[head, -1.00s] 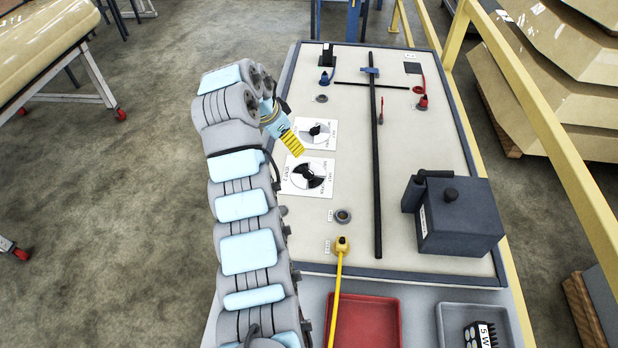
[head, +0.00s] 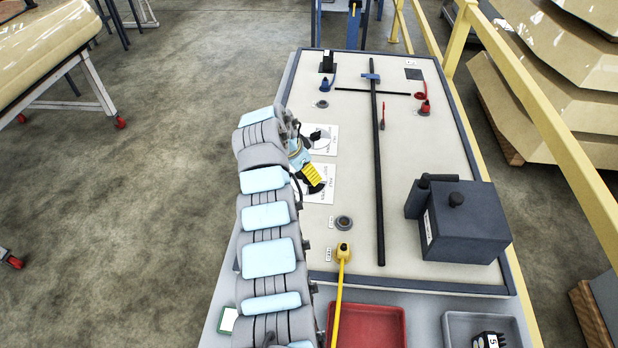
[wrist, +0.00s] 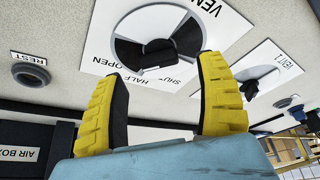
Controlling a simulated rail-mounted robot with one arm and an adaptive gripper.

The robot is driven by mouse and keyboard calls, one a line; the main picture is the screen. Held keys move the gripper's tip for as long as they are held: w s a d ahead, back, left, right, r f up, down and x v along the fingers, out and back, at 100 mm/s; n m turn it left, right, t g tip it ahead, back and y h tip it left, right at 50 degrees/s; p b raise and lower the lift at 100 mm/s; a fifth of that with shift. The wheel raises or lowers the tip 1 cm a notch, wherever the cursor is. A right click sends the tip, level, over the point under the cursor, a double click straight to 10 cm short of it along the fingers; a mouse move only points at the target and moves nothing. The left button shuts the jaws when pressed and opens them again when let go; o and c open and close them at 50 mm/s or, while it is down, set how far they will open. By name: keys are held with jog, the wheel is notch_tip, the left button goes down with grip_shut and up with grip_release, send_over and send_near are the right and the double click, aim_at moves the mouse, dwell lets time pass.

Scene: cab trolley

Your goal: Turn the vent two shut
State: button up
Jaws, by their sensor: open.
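The vent two dial (wrist: 158,42) is a round black and grey disc with a dark knob, on a white plate with printed words OPEN, HALF and SHUT. In the wrist view it lies just beyond my fingertips, roughly centred between them, its lower edge close to them. My gripper (wrist: 162,70) is open and empty, with two yellow ribbed fingers spread apart. In the head view my gripper (head: 313,178) is over the vent two plate (head: 324,193) and hides much of the dial. I cannot tell whether a finger touches the knob or which mark it points at.
The vent one plate (head: 328,144) and knob (head: 316,135) lie just beyond vent two. A grey round rest socket (head: 344,222) and a yellow plug with cable (head: 343,250) are nearer. A black rail (head: 381,150) and dark box (head: 465,220) stand to the right.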

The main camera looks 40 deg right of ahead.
jog(key=shift+b+x, duration=0.3)
jog(key=shift+x, duration=1.35)
jog(key=c, duration=1.2)
